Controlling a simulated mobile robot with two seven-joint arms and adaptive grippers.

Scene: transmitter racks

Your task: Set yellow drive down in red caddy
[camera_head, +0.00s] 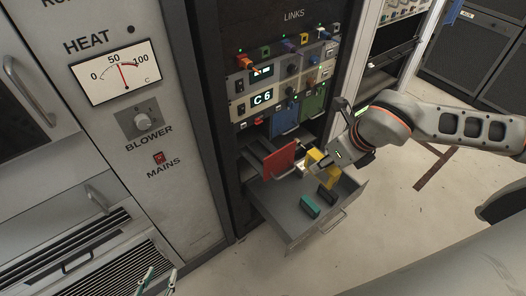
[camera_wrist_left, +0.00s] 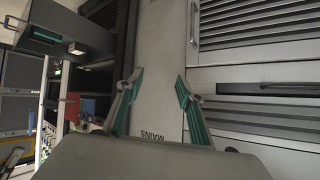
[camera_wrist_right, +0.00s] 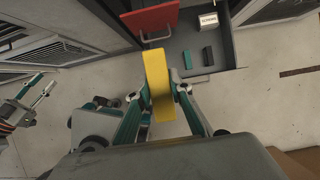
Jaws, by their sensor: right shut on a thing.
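The yellow drive (camera_head: 317,167) is held in my right gripper (camera_head: 323,160), above the right side of the open drawer. In the right wrist view the yellow drive (camera_wrist_right: 159,84) stands upright between the two fingers (camera_wrist_right: 163,95). The red caddy (camera_head: 281,160) sticks out of the rack, left of the drive and apart from it. Its red front also shows in the right wrist view (camera_wrist_right: 150,20), beyond the drive; its inside is mostly hidden. My left gripper (camera_head: 160,275) is open and empty at the bottom left, also seen in its wrist view (camera_wrist_left: 158,85).
The grey drawer (camera_head: 275,203) is pulled out below the caddy. A teal block (camera_head: 310,205) and a dark block (camera_head: 328,194) lie in it, with a white labelled box (camera_wrist_right: 208,20). Blue (camera_head: 285,119) and green (camera_head: 313,103) fronts sit in the rack above.

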